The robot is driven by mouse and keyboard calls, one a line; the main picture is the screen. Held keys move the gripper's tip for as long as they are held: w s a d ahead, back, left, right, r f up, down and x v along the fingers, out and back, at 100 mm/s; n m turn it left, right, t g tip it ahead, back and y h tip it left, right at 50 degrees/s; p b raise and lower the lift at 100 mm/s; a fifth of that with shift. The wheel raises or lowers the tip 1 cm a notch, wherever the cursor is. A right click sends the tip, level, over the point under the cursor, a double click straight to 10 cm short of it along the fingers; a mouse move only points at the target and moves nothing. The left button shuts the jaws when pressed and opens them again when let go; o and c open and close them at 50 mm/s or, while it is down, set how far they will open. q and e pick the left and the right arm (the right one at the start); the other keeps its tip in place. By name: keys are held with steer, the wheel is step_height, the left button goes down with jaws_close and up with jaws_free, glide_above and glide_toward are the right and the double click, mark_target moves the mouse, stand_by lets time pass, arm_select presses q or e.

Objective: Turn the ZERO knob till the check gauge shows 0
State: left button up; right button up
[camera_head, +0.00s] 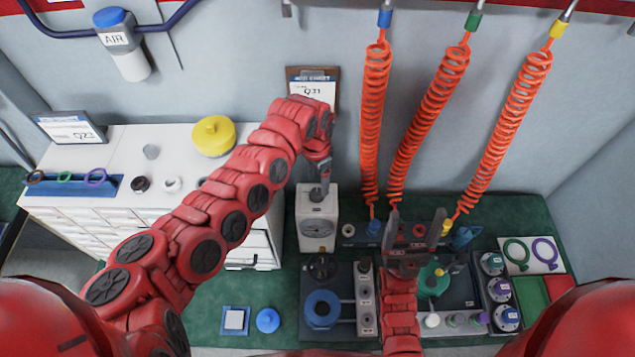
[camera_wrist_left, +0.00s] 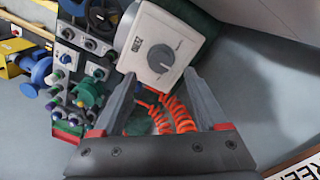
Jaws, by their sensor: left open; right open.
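The check gauge is a white box (camera_head: 308,205) with a round dial (camera_head: 317,226) on its front; the needle is too small to read. In the left wrist view, the box (camera_wrist_left: 184,28) carries a dark grey round ZERO knob (camera_wrist_left: 160,58) on its face. My left gripper (camera_head: 321,191) points down just above the box, hiding the knob in the head view. In the left wrist view, its open fingers (camera_wrist_left: 160,77) are spread to either side of the knob; whether they touch it cannot be told. My right gripper (camera_head: 416,226) is open over the bench to the right.
Coiled orange hoses (camera_head: 372,110) hang right of the gauge. A white drawer cabinet (camera_head: 120,160) stands at left, a sign (camera_head: 312,88) behind.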

mark_target(317, 191)
arm_select(q)
step_height(317, 191, down, 4)
steer(key=shift+f+p, duration=0.15)
steer(key=shift+p, duration=0.2)
steer(key=shift+s, duration=0.1)
jaws_close()
